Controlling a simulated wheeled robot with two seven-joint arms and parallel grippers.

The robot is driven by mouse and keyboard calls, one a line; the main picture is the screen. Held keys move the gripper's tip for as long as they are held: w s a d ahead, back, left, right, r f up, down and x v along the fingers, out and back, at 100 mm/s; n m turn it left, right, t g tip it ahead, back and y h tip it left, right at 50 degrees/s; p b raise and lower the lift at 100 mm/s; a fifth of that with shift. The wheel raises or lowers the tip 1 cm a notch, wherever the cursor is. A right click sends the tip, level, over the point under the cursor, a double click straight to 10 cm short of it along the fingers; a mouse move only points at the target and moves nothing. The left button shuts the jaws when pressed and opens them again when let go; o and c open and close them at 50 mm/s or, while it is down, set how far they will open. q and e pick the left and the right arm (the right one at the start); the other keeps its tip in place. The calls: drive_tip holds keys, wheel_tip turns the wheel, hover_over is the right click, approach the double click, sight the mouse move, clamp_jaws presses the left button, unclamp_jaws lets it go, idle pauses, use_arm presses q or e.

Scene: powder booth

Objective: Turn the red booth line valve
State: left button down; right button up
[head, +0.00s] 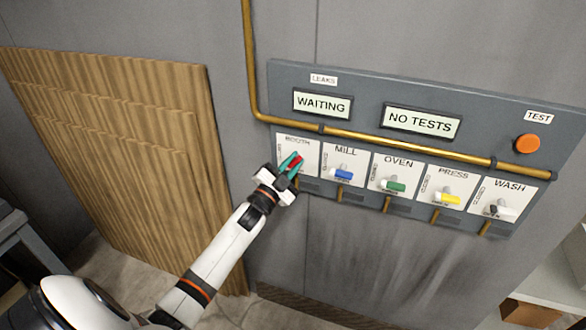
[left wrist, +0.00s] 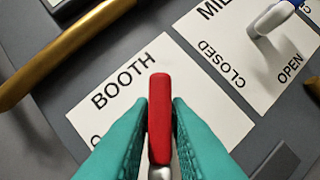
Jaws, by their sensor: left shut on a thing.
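The red booth valve handle (left wrist: 159,115) is on the white plate marked BOOTH (head: 283,150), at the left end of the valve row. My left gripper (head: 291,164) is at that plate, with its teal fingers on either side of the red handle. In the left wrist view, the fingers (left wrist: 160,125) are shut on the handle, which points up the picture between them. The plate's lower lettering is partly hidden by the fingers. My right gripper is not in view.
The grey panel (head: 365,83) also carries blue (head: 343,174), green (head: 394,187), yellow (head: 447,199) and black (head: 493,209) valve handles. A brass pipe (head: 400,142) crosses above them. Displays read WAITING (head: 322,104) and NO TESTS (head: 422,122). An orange button (head: 527,143) is at right.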

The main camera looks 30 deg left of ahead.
use_arm(q)
drive_tip(key=n+y, duration=0.1)
drive_tip(key=n, duration=0.2)
drive_tip(key=n+y+b, duration=0.1)
drive_tip(key=n+y, duration=0.1)
drive_tip(key=n, duration=0.1)
drive_tip(key=shift+f+t, duration=0.1)
drive_tip(key=shift+t, duration=0.2)
drive_tip(key=shift+n+y+b, duration=0.15)
drive_tip(key=shift+n+y, duration=0.55)
drive_tip(key=shift+n, duration=0.8)
drive_tip(key=shift+n+y+b, duration=0.15)
drive_tip(key=shift+n+y, duration=0.55)
drive_tip(key=shift+n, duration=0.8)
drive_tip(key=c, duration=1.5)
unclamp_jaws()
drive_tip(key=shift+b+v, duration=1.3)
drive_tip(key=shift+v, duration=4.7)
drive_tip(key=shift+d, duration=0.1)
